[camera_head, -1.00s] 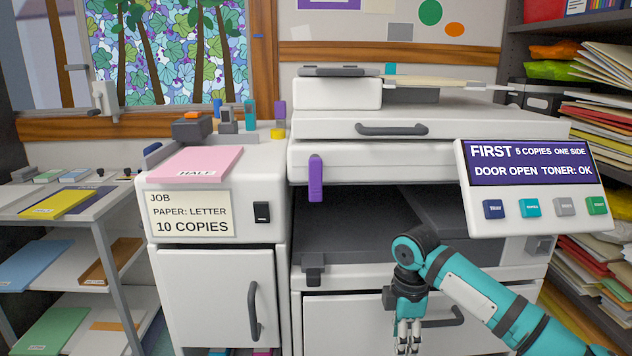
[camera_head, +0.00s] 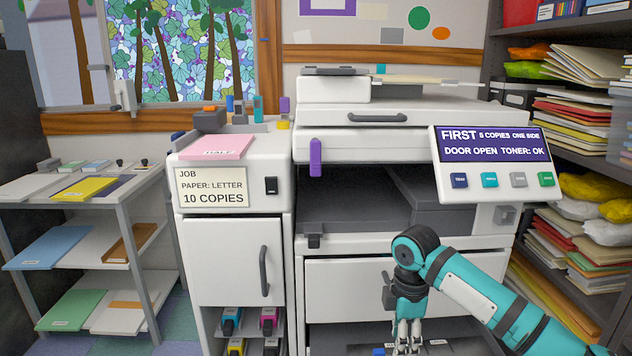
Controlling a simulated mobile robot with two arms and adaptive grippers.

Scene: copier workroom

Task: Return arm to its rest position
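My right arm (camera_head: 480,295) comes in from the lower right in the head view, teal and black. Its gripper (camera_head: 408,346) hangs down in front of the copier's lower drawers, with its fingers cut off by the bottom edge. Whether the fingers are apart or closed is not clear, and nothing is seen between them. My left arm and gripper are not in view. The white copier (camera_head: 350,195) stands in front of me, with a dark open bay in its middle. Its tilted display (camera_head: 495,143) reads "DOOR OPEN" and "TONER: OK".
A white cabinet (camera_head: 232,262) stands left of the copier, with a pink folder (camera_head: 217,147) on top and several toner cartridges (camera_head: 268,320) below. Paper shelves (camera_head: 107,200) stand at left. A dark shelf unit (camera_head: 560,140) with paper stacks is close at right. Some floor (camera_head: 170,322) shows at lower left.

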